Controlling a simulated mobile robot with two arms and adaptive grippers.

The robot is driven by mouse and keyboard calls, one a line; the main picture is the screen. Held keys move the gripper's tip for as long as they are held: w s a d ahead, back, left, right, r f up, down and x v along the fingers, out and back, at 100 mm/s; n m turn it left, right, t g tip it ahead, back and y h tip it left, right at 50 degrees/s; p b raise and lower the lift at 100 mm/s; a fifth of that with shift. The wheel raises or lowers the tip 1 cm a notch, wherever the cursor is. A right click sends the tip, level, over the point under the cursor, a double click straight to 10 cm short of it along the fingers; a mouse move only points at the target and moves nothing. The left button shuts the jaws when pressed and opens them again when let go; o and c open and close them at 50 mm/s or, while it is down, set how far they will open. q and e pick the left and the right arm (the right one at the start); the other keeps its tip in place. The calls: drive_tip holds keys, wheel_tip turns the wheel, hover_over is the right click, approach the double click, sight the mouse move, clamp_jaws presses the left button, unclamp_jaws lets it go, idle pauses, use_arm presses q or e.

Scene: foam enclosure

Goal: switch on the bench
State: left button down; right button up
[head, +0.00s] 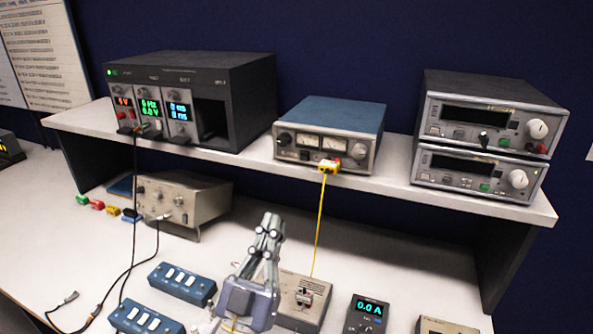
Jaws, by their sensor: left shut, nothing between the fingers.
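The bench has a white top (353,250) and a raised shelf (390,178). On the shelf stand a black modular rack (235,75) with lit red, green and blue displays, a blue-topped unit (335,112) with two lit dials, and two stacked instruments (490,112) with dark displays. My left gripper (271,218) is shut and empty, its fingers pointing up over the bench top in front of the shelf. It appears beside a beige box (310,312) with a small switch or terminal on top and partly hides it. My right gripper is not in view.
A yellow cable (320,225) runs from the blue-topped unit to the beige box. A black cable (131,230) hangs from the rack. Blue switch boxes (182,283) lie at left, and a meter (368,311) reads 0.0 A. A beige instrument (180,203) stands under the shelf.

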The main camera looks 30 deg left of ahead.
sight(304, 156)
use_arm(q)
drive_tip(key=p+x, duration=0.2)
drive_tip(key=x, duration=0.2)
drive_tip(key=w+f+p+x, duration=0.1)
drive_tip(key=p+x, duration=0.1)
drive_tip(key=x, duration=0.2)
drive_tip(key=f+p+x, duration=0.1)
drive_tip(key=x, duration=0.3)
drive_tip(key=shift+w+a+r+p, duration=0.1)
drive_tip(key=shift+w+a+p, duration=0.25)
drive_tip(key=shift+w, duration=0.25)
drive_tip(key=shift+d, duration=0.1)
